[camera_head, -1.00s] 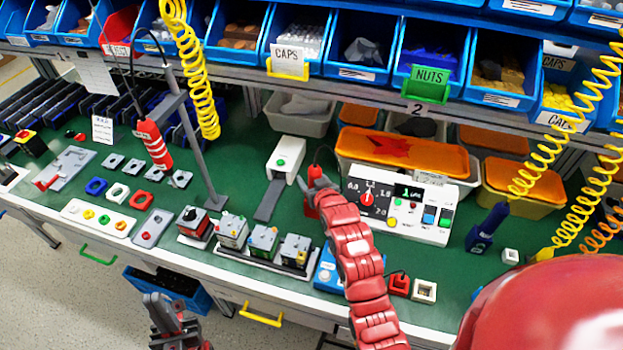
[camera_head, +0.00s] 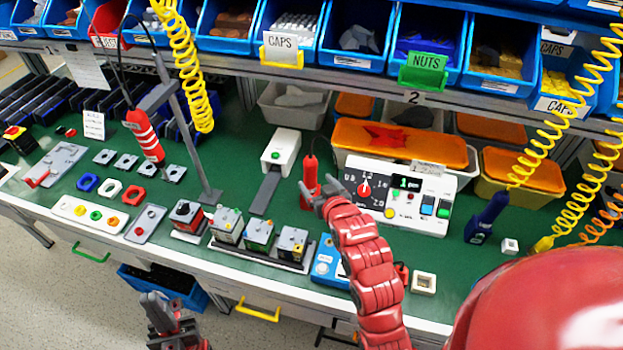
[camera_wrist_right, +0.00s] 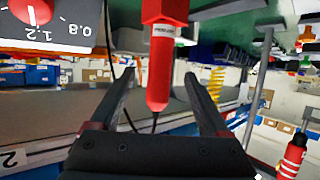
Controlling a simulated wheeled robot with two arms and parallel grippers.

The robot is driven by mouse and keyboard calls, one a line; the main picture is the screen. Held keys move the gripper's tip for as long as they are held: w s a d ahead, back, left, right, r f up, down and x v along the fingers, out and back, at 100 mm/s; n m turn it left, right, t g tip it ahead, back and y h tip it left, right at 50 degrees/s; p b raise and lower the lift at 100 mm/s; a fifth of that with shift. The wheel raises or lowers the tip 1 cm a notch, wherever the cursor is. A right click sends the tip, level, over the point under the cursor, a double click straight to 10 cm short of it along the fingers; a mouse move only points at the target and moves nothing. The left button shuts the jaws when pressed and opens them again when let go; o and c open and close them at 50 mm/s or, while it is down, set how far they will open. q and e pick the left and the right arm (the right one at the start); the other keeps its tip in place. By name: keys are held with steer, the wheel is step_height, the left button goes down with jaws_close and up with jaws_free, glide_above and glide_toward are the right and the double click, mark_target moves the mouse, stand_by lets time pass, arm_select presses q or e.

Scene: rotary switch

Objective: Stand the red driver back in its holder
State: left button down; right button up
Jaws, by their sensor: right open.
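The red driver (camera_head: 310,170) stands upright in its red block-shaped holder (camera_head: 307,200), left of the white dial panel, with its cord rising from the top. In the right wrist view, which is upside down, the driver (camera_wrist_right: 160,75) tapers down to its cord, and the holder (camera_wrist_right: 165,12) is at the top edge. My right gripper (camera_head: 317,187) is open in front of the driver. Its two fingers (camera_wrist_right: 158,78) show on either side of the driver with gaps. My left gripper (camera_head: 163,302) is low at the bottom left, away from the bench; its jaw opening is unclear.
A dial panel (camera_head: 405,196) stands right of the driver. A white feeder (camera_head: 281,150) and grey post (camera_head: 186,140) stand left. A striped red tool (camera_head: 145,135) hangs from the post. Switch units (camera_head: 258,236) and a blue box (camera_head: 325,262) line the front. Bins (camera_head: 355,40) are above.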

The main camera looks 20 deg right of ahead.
steer(key=p+v, duration=0.8)
steer(key=v, duration=0.1)
steer(key=shift+p, duration=0.35)
